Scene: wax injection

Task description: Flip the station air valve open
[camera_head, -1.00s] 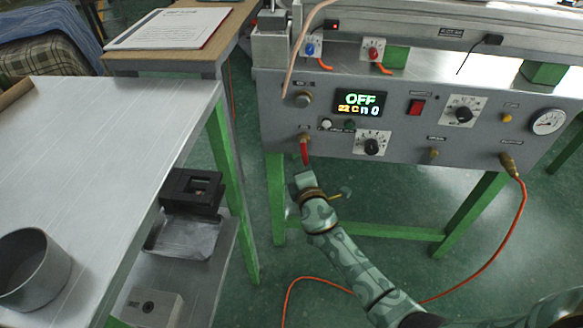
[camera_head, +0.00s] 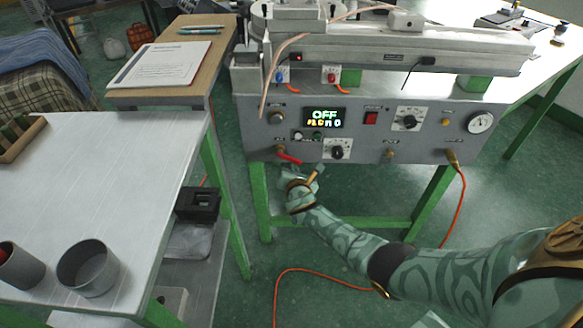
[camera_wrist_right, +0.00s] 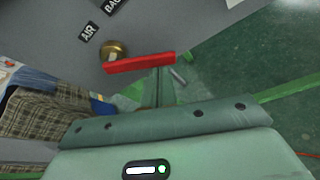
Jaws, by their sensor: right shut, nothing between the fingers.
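The station air valve has a brass body (camera_head: 281,149) and a red lever (camera_head: 289,158) at the lower left of the grey panel. In the head view the lever points right and slightly down. In the right wrist view the red lever (camera_wrist_right: 140,62) lies nearly level, reaching right from the brass body (camera_wrist_right: 115,48), beside an "AIR" label (camera_wrist_right: 88,31). My right gripper (camera_head: 291,174) is shut and empty just below the lever. In the wrist view its fingers (camera_wrist_right: 161,82) are close under the lever; I cannot tell whether they touch. My left gripper is out of view.
The panel carries a display (camera_head: 323,118) reading OFF, a red switch (camera_head: 371,118), dials and a gauge (camera_head: 480,122). A metal table (camera_head: 90,190) with cups stands at left. An orange hose (camera_head: 460,205) hangs at right. Green legs (camera_head: 260,200) flank the space below.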

